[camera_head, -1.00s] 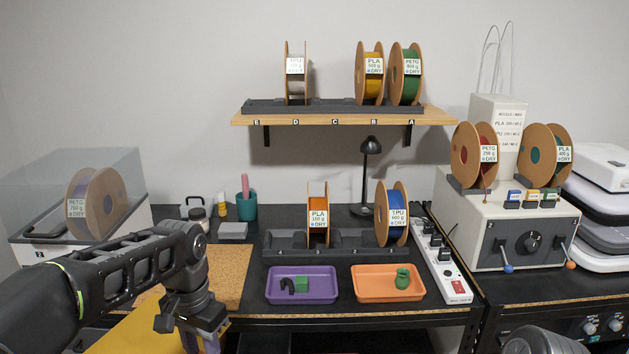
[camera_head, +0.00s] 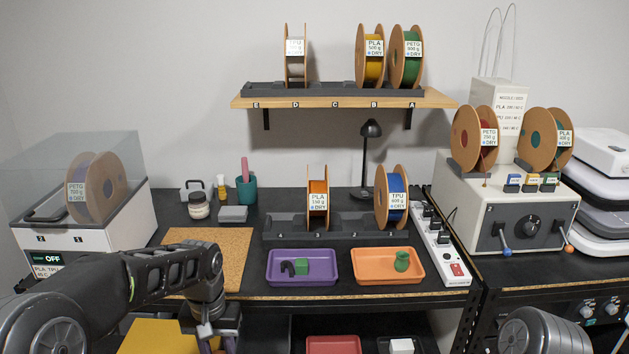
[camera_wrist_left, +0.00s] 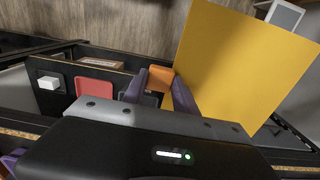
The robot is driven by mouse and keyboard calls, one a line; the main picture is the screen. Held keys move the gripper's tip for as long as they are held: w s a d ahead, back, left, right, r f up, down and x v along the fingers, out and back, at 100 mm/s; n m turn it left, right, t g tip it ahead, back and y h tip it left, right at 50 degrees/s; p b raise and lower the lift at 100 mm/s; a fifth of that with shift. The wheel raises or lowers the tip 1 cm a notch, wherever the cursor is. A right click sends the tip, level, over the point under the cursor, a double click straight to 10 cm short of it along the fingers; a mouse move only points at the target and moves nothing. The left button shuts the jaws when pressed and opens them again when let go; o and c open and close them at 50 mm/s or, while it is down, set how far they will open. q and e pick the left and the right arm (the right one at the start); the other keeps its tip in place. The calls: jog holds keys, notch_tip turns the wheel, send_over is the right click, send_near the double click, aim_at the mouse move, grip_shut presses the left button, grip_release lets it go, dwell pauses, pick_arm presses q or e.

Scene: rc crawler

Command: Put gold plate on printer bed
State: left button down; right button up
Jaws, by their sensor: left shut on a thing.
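The gold plate (camera_head: 160,337) shows only partly at the bottom edge of the head view. In the left wrist view it is a large, flat, tilted yellow sheet (camera_wrist_left: 240,75). My left gripper (camera_head: 213,342) is low in front of the table's front edge. In the left wrist view its purple fingers (camera_wrist_left: 160,90) are shut at the plate's near edge, by an orange tab (camera_wrist_left: 160,78). I cannot make out the printer bed in either view. Part of my right arm shows at the lower right, but its gripper is out of view.
A cork mat (camera_head: 215,255), purple tray (camera_head: 302,280) and orange tray (camera_head: 388,279) lie on the dark table. A power strip (camera_head: 440,245) is to their right. Below the table are a red tray (camera_head: 333,345) and a white block (camera_head: 402,345). A grey-framed screen (camera_wrist_left: 284,15) shows in the wrist view.

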pick_arm(q)
jog(key=shift+r, duration=0.1)
jog(key=s+f, duration=0.4)
jog(key=f, duration=1.1)
